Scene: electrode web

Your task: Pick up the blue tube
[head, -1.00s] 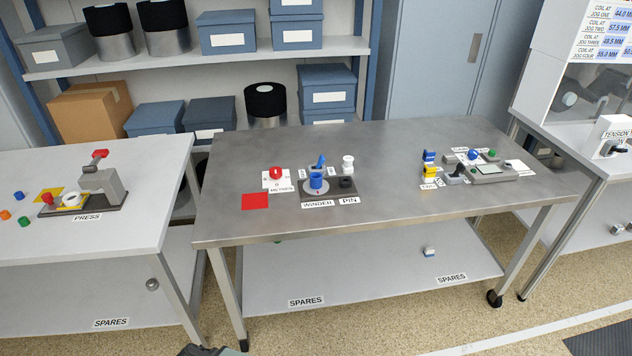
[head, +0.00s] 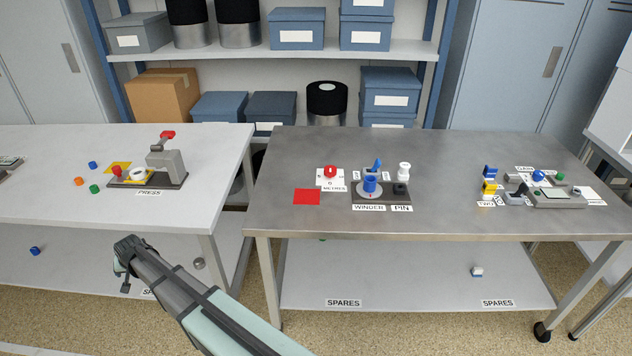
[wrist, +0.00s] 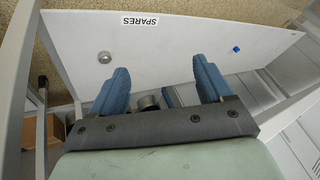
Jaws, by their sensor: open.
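A small blue piece (head: 34,251) lies on the lower shelf of the left table; it also shows in the wrist view (wrist: 236,49). Another small blue piece (head: 92,165) lies on the left tabletop. A blue cylinder (head: 370,183) stands on the winder of the middle table. I cannot tell which of these is the blue tube. My gripper (head: 122,262) is in front of the left table, apart from all three. In the wrist view my gripper (wrist: 160,82) has its two blue fingers wide apart with nothing held between them.
The left table (head: 45,210) holds a press (head: 165,165), an orange piece (head: 109,181) and a green piece (head: 95,188). A metal cylinder (wrist: 104,57) lies on its lower shelf. The middle table's (head: 310,222) front strip is clear.

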